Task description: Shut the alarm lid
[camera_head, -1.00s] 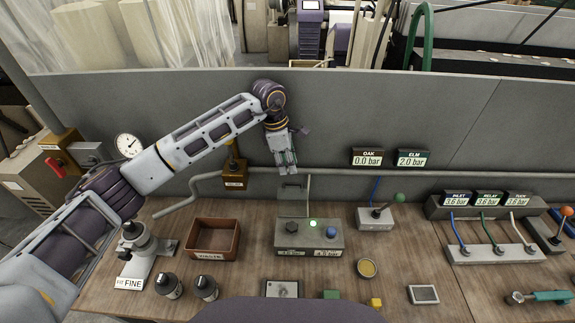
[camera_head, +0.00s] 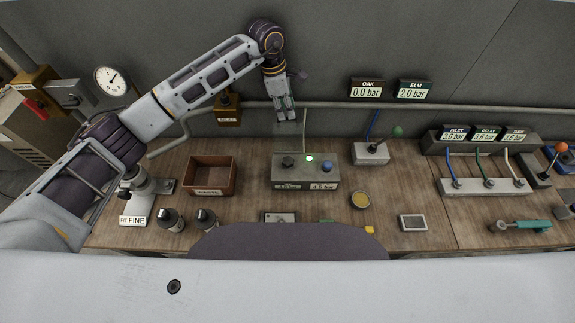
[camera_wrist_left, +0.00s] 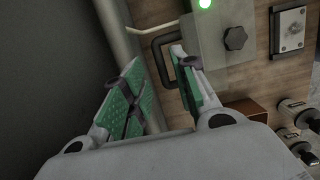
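The alarm box (camera_head: 306,170) is a grey box in the middle of the bench, with a lit green lamp, a dark knob and a blue button. Its lid (camera_head: 290,128) stands open, upright at the back of the box. My left gripper (camera_head: 285,113) is over the lid's top edge and partly hides it. In the left wrist view, the gripper's green-padded fingers (camera_wrist_left: 165,88) are apart. A dark loop handle (camera_wrist_left: 173,60) shows beside the right-hand finger, which partly covers it; I cannot tell whether they touch. My right gripper is not in view.
A grey pipe (camera_head: 340,105) runs along the wall behind the lid. A brown tray (camera_head: 210,190) stands left of the box, and a grey switch block (camera_head: 371,153) stands right. A round yellow-topped tin (camera_head: 361,200) lies front right.

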